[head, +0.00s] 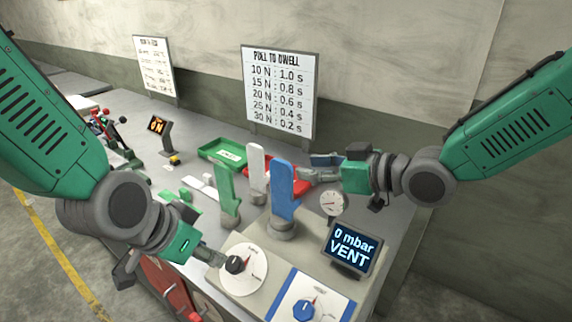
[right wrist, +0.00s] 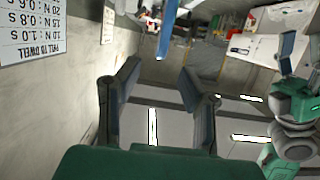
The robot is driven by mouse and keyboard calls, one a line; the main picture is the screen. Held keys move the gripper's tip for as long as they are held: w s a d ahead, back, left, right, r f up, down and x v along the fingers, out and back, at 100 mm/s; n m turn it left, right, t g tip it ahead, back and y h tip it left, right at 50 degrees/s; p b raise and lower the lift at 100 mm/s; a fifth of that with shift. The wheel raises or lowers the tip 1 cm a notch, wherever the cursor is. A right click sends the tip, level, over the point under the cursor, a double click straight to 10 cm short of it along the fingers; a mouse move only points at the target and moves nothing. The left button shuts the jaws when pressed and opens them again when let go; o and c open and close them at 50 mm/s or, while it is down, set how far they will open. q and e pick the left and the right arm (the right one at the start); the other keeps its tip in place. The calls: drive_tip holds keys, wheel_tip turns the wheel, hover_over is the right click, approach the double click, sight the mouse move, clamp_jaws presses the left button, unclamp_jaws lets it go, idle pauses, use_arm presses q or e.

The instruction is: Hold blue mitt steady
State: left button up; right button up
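The blue mitt (head: 284,190) stands upright on a round grey base, in the middle of the head view. My right gripper (head: 312,168) is just right of it, fingers towards it. In the right wrist view the fingers (right wrist: 158,78) are spread with nothing between them, and a blue piece that looks like the mitt (right wrist: 168,36) shows beyond the tips. Whether a fingertip touches the mitt is hard to tell. My left gripper (head: 214,257) is low at the left, beside the black knob (head: 236,265) of a white dial; its finger gap is not clear.
A white mitt form (head: 257,172) and a green one (head: 228,196) stand left of the blue mitt. A gauge (head: 333,203) and a screen (head: 352,246) reading "0 mbar VENT" stand right of it. A blue knob (head: 303,310) is at the front. A green tray (head: 222,150) lies behind.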

sight(271, 164)
drive_tip(key=x, duration=0.8)
drive_tip(key=shift+s, duration=0.1)
drive_tip(key=shift+w+a+f, duration=0.2)
drive_tip(key=shift+w+a, duration=0.1)
drive_tip(key=shift+w, duration=0.15)
drive_tip(key=shift+a, duration=0.1)
